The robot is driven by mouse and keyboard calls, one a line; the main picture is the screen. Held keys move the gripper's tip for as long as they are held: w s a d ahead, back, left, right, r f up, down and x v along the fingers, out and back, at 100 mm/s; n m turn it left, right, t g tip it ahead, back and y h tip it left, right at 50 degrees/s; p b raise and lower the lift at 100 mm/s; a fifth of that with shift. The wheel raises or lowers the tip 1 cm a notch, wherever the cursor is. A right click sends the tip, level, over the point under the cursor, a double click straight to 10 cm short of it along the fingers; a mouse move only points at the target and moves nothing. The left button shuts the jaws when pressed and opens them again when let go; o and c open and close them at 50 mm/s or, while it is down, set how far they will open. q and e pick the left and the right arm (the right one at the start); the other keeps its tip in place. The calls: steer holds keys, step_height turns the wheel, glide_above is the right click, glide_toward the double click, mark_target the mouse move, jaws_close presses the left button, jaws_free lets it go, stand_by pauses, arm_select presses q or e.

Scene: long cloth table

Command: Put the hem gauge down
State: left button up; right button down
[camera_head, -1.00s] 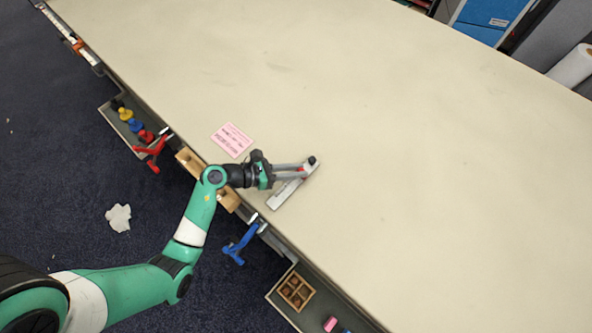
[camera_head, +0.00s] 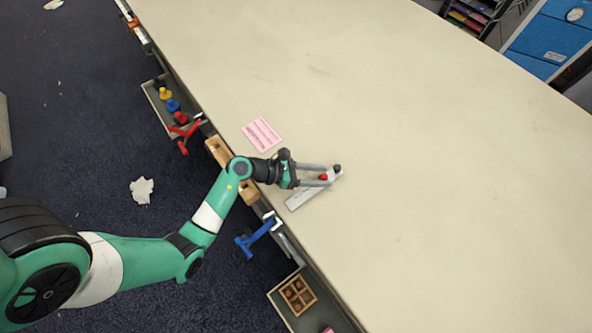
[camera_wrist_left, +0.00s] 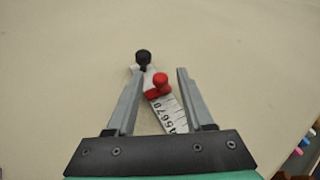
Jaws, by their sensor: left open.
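The hem gauge is a pale metal ruler (camera_head: 305,194) with dark markings, a red slider knob and a black knob at its far end. It appears to lie flat on the cloth table near the edge. In the left wrist view the gauge (camera_wrist_left: 173,115) slants between the fingers, its black knob close to the left fingertip; whether they touch I cannot tell. My left gripper (camera_head: 327,175) is open around the knob end, and its spread fingers also show in the left wrist view (camera_wrist_left: 160,72). My right gripper is not in view.
A pink printed card (camera_head: 262,134) lies near the edge by my wrist. A red clamp (camera_head: 184,134), a blue clamp (camera_head: 258,234), a tray of coloured pieces (camera_head: 158,94) and a wooden divided box (camera_head: 298,295) line the edge. The table beyond is clear.

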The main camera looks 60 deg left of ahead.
arm_select(q)
steer(key=p+v, duration=0.1)
steer(key=v, duration=1.1)
steer(key=shift+p, duration=0.3)
